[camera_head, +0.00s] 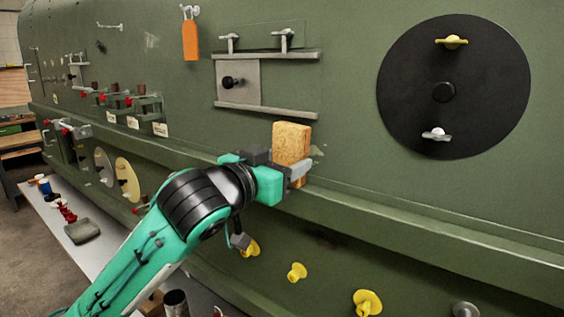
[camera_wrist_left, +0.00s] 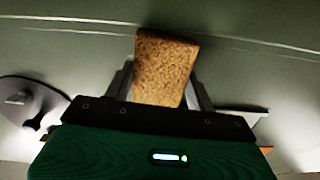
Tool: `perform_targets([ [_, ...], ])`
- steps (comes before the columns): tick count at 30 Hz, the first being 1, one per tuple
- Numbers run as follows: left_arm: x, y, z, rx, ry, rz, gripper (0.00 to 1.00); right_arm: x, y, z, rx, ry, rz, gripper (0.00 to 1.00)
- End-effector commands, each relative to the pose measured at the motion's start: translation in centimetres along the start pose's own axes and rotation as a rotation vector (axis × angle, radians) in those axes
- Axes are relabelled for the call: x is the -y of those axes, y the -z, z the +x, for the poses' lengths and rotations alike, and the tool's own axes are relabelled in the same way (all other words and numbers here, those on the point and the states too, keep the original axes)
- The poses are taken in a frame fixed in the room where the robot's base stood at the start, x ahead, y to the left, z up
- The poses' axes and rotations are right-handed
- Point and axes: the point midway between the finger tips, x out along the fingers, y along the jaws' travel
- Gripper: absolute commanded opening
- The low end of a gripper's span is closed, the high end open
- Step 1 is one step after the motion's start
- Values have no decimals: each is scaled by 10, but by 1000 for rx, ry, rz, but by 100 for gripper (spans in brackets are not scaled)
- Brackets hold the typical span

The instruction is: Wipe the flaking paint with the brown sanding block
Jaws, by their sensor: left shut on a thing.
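The brown sanding block (camera_head: 291,143) is held upright against or very near the green fuselage wall, in the middle of the head view. My left gripper (camera_head: 297,171) is shut on its lower part. In the left wrist view the block (camera_wrist_left: 165,68) sits between the two fingers of the left gripper (camera_wrist_left: 162,85), its far end close to the wall. A small pale patch (camera_head: 318,151), likely flaking paint, shows on the wall just right of the block; the block may hide more of it. My right gripper is not in view.
A grey sliding panel (camera_head: 239,83) between two rails is above the block. A round black plate (camera_head: 480,90) with yellow and white handles is at right. An orange tag (camera_head: 190,40) hangs above. Yellow knobs (camera_head: 297,272) stick out below the ledge. A grey shelf (camera_head: 100,245) with small items is lower left.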

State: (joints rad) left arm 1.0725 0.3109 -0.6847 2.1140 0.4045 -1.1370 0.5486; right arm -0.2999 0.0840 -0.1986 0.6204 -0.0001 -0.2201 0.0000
Motion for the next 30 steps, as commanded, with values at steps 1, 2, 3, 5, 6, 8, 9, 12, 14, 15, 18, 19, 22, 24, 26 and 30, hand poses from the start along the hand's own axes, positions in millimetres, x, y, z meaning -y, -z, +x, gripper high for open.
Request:
perform_targets([
  [1, 0, 0, 1, 0, 0, 0, 38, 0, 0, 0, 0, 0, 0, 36],
  [2, 0, 0, 2, 0, 0, 0, 38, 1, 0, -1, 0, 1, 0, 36],
  [3, 0, 0, 2, 0, -1, 0, 38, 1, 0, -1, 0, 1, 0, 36],
  [5, 0, 0, 4, 0, -1, 0, 38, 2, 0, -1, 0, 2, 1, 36],
  [6, 0, 0, 4, 0, -1, 0, 38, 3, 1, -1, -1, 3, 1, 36],
  [8, 0, 0, 6, -1, -1, 0, 38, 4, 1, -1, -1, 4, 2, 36],
  [9, 0, 0, 6, -1, -1, 0, 38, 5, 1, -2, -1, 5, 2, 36],
  [12, 0, 0, 8, -1, -1, 0, 38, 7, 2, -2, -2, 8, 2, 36],
  [14, 0, 0, 10, -1, -1, 0, 38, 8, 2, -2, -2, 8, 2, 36],
  [15, 0, 0, 11, -1, -1, 0, 38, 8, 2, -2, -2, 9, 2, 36],
  [18, 0, 0, 13, -1, 0, 0, 38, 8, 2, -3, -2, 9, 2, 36],
  [19, 0, 0, 13, -1, 0, 0, 38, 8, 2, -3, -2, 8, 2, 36],
  [22, 0, 0, 15, -1, 0, 1, 38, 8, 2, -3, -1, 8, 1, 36],
  [24, 0, 0, 16, -1, 0, 1, 38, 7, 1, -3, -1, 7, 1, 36],
  [26, 0, 0, 16, -1, 0, 1, 38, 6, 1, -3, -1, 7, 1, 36],
  [30, -6, 1, 16, -1, -2, 0, 38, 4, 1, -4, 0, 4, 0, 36],
])
